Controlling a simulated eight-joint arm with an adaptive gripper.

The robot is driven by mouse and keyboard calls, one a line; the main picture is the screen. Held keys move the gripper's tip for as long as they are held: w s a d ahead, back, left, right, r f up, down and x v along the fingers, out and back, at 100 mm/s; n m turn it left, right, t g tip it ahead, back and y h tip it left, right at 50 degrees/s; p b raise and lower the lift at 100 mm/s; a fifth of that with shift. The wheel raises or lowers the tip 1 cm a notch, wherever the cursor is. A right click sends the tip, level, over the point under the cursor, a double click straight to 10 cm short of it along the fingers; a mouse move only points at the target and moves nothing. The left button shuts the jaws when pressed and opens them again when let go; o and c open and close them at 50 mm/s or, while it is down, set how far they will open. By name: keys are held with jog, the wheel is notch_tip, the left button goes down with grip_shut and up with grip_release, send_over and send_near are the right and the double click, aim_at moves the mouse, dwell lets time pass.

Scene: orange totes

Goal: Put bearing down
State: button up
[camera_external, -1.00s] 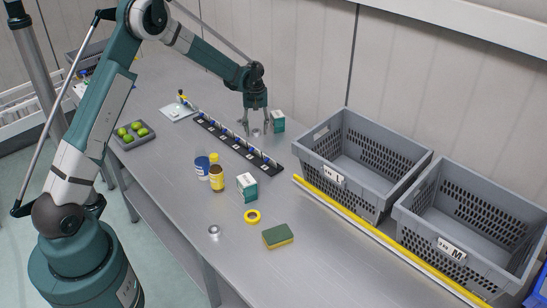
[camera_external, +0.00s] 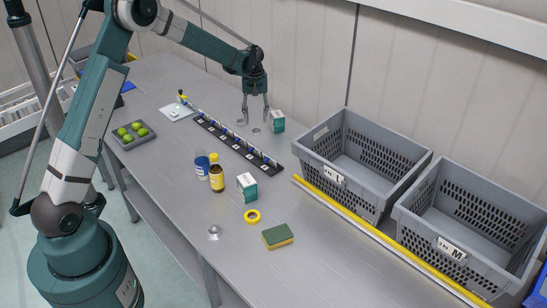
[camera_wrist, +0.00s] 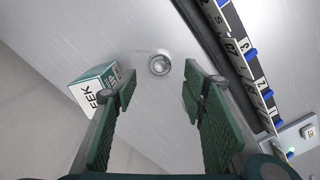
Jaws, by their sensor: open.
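A small round metal bearing (camera_external: 256,130) lies flat on the grey table, beside a white-and-teal box (camera_external: 278,122). In the wrist view the bearing (camera_wrist: 159,65) sits just beyond the fingertips, in line with the gap between them. My gripper (camera_external: 256,121) is open and points down above the bearing, apart from it. In the wrist view both green finger pads of my gripper (camera_wrist: 160,80) are spread with nothing between them. A second small round metal piece (camera_external: 214,231) lies near the table's front edge.
A black labelled rack (camera_external: 235,145) runs along the table beside the gripper. The box (camera_wrist: 94,88) stands close to the left finger in the wrist view. Bottles (camera_external: 217,180), yellow tape (camera_external: 252,216) and a sponge (camera_external: 278,236) lie nearer. Grey crates (camera_external: 333,178) stand right.

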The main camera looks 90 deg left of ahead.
jog(key=shift+r, duration=2.65)
